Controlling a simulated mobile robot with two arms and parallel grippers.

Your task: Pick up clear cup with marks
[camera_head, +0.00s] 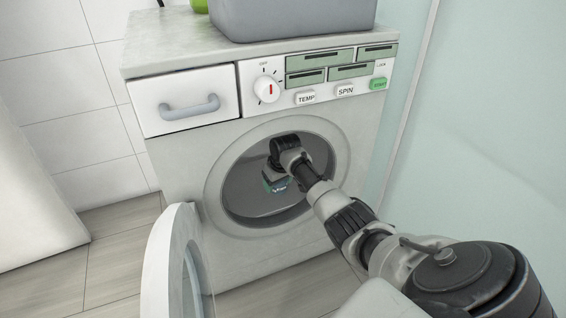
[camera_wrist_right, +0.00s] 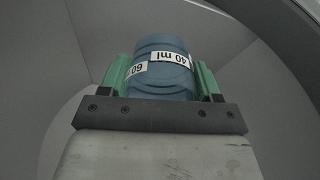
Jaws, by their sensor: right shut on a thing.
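The cup with marks (camera_wrist_right: 161,68) shows in the right wrist view as a bluish ribbed cup with white labels reading "40 ml" and "60". It sits between the two green fingers of my right gripper (camera_wrist_right: 163,80), which is shut on it. In the head view my right gripper (camera_head: 277,184) is inside the round drum of the washing machine (camera_head: 180,160). The cup is mostly hidden there by the gripper and wrist. My left gripper is not in view.
The washer's round door (camera_head: 170,262) stands open at the lower left. The drum opening's rim (camera_head: 214,190) surrounds my right arm. A grey bin (camera_head: 290,18) and part of a green thing (camera_head: 199,5) stand on top. A pale wall (camera_head: 480,130) is close on the right.

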